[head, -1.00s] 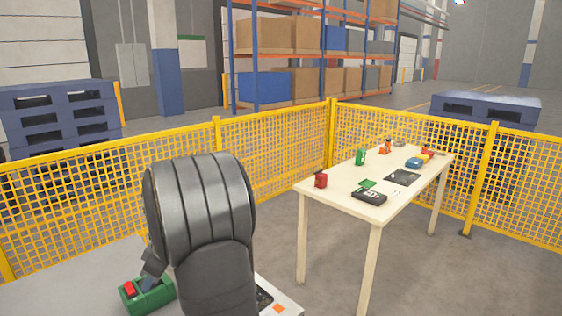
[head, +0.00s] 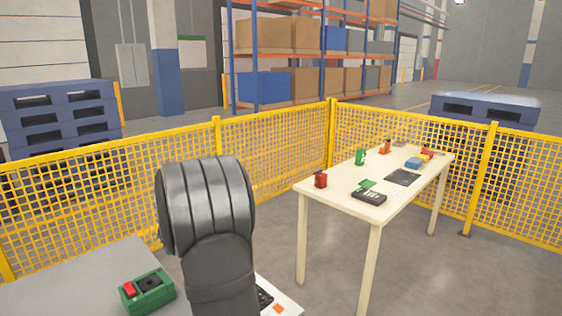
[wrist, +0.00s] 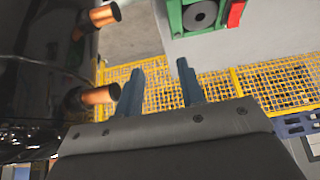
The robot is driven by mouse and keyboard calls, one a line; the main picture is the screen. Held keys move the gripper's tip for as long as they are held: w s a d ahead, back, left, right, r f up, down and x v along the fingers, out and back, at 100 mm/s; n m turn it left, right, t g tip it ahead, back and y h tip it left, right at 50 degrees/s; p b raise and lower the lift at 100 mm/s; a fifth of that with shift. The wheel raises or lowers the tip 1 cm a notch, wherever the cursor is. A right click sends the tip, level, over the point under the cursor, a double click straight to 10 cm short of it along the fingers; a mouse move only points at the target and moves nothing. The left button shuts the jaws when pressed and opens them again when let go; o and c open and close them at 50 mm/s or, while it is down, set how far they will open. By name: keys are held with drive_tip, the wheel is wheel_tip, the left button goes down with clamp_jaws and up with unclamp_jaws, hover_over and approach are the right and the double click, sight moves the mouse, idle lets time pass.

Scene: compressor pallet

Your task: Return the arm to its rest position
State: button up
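My arm stands in the head view's foreground, and its gripper is hidden there behind my own links. In the wrist view my gripper (wrist: 160,69) shows two blue-grey fingers held apart with nothing between them. A black compressor (wrist: 35,70) with copper pipe stubs (wrist: 100,95) stands left of the fingers in the wrist view. A green box (head: 150,294) with a red part and a black part sits on a grey surface in the head view. The green box (wrist: 173,18) also shows at the top of the wrist view, apart from the fingers.
A pale table (head: 335,190) with a red mug, a green mug and several small items stands at right. Yellow mesh fencing (head: 275,160) runs behind. Blue pallets (head: 60,120) and shelving with boxes lie beyond it. The grey surface beside the green box looks clear.

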drive_tip(key=shift+w+a+f, duration=0.1)
drive_tip(key=shift+a+f, duration=0.25)
drive_tip(key=shift+a, duration=0.25)
drive_tip(key=shift+a+f, duration=0.35)
drive_tip(key=shift+a, duration=0.25)
drive_tip(key=s+n+g+y, duration=0.1)
drive_tip(key=s+n+g, duration=0.2)
drive_tip(key=s+n, duration=0.3)
drive_tip(key=shift+s+a+f+n+y, duration=0.3)
drive_tip(key=shift+s+f+n, duration=0.1)
drive_tip(key=shift+s, duration=1.85)
drive_tip(key=shift+w, duration=0.1)
